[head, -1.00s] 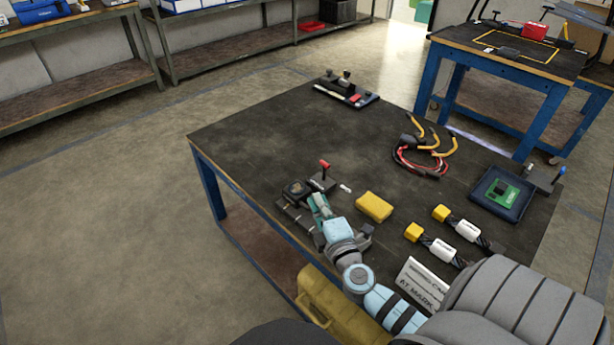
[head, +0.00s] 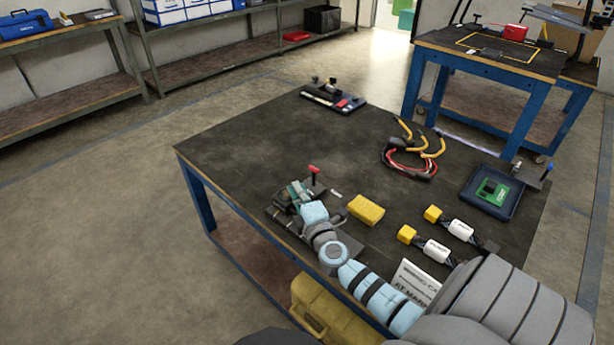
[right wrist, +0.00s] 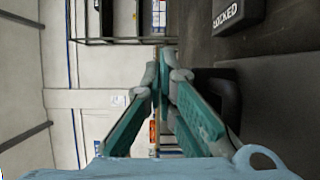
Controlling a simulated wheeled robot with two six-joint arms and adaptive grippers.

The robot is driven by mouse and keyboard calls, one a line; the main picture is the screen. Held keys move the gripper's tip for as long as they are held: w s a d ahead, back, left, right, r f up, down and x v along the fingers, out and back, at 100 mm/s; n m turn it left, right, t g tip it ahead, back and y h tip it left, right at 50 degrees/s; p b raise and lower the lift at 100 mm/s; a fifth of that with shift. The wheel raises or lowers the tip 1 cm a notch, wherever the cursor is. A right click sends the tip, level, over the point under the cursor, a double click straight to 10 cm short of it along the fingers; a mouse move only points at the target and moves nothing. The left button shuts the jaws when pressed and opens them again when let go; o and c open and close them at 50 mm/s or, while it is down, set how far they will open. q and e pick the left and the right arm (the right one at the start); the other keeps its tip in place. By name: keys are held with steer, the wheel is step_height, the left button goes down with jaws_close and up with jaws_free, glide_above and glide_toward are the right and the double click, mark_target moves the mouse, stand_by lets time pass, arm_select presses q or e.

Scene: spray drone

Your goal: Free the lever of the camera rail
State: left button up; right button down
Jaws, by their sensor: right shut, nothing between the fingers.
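The camera rail is a dark fixture (head: 283,214) at the near left edge of the dark table, largely hidden behind my right gripper. A red-topped lever (head: 314,170) stands upright just beyond it. My right gripper (head: 297,188) is over the fixture, its teal fingers shut and empty, to the left of the red-topped lever. In the right wrist view the fingertips (right wrist: 161,68) are together. A dark curved bar (right wrist: 229,98) shows beside the right finger, and a dark block marked LOCKED (right wrist: 239,14) is at upper right. I cannot tell whether the fingers touch the bar. My left gripper is out of view.
A tray with a green board (head: 490,198) is at right. Coiled cables (head: 410,160) lie at the back. The table's left middle is clear.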

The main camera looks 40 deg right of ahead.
mark_target(314, 177)
steer(key=shift+x, duration=1.05)
steer(key=d+b, duration=0.1)
steer(key=d, duration=0.2)
steer(key=shift+d, duration=0.6)
steer(key=shift+r, duration=0.1)
